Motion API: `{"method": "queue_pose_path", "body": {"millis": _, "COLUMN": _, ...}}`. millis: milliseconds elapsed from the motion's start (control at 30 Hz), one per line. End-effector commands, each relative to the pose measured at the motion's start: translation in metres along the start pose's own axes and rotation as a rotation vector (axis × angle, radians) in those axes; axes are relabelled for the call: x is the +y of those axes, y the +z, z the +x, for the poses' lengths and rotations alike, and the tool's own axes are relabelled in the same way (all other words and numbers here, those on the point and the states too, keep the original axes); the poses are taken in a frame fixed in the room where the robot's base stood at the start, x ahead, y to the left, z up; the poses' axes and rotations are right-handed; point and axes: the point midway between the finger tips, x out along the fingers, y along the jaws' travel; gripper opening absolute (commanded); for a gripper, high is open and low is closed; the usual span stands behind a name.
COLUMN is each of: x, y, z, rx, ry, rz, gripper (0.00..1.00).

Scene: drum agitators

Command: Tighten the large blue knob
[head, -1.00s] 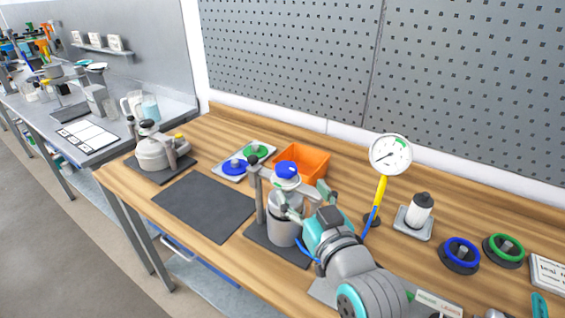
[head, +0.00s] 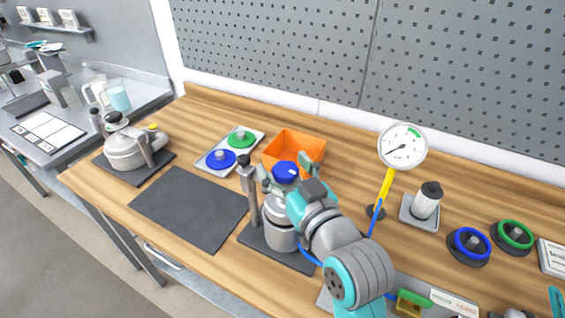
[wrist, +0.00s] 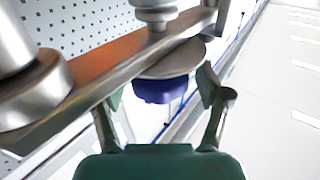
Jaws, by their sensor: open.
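The large blue knob (head: 286,169) sits on top of the silver drum agitator (head: 281,235) at the middle of the bench. It has a white mark on its top. My gripper (head: 283,181) is at knob height, with its open fingers close around the knob's near side. In the wrist view the blue knob (wrist: 160,90) shows between the two spread fingers of my gripper (wrist: 162,88), against a round metal plate (wrist: 172,60). Space shows between the knob and each finger, and I see no clear contact. My wrist hides part of the agitator in the head view.
An orange bin (head: 295,150) stands just behind the agitator. A tray (head: 212,171) with blue and green knobs lies behind left. A gauge (head: 402,147) on a yellow stem stands right. A dark mat (head: 190,207) lies clear at left.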

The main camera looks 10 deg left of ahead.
Motion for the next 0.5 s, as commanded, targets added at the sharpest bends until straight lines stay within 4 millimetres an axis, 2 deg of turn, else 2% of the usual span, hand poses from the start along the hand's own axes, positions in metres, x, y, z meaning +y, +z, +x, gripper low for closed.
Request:
{"method": "queue_pose_path", "body": {"millis": 33, "x": 0.0000, "y": 0.0000, "z": 0.0000, "rx": 0.000, "ry": 0.000, "rz": 0.000, "gripper": 0.76}}
{"method": "queue_pose_path", "body": {"millis": 267, "x": -0.0001, "y": -0.0001, "z": 0.0001, "rx": 0.000, "ry": 0.000, "rz": 0.000, "gripper": 0.19}}
{"method": "queue_pose_path", "body": {"millis": 300, "x": -0.0001, "y": -0.0001, "z": 0.0001, "rx": 0.000, "ry": 0.000, "rz": 0.000, "gripper": 0.15}}
{"method": "queue_pose_path", "body": {"millis": 500, "x": -0.0006, "y": -0.0001, "z": 0.0002, "rx": 0.000, "ry": 0.006, "rz": 0.000, "gripper": 0.15}}
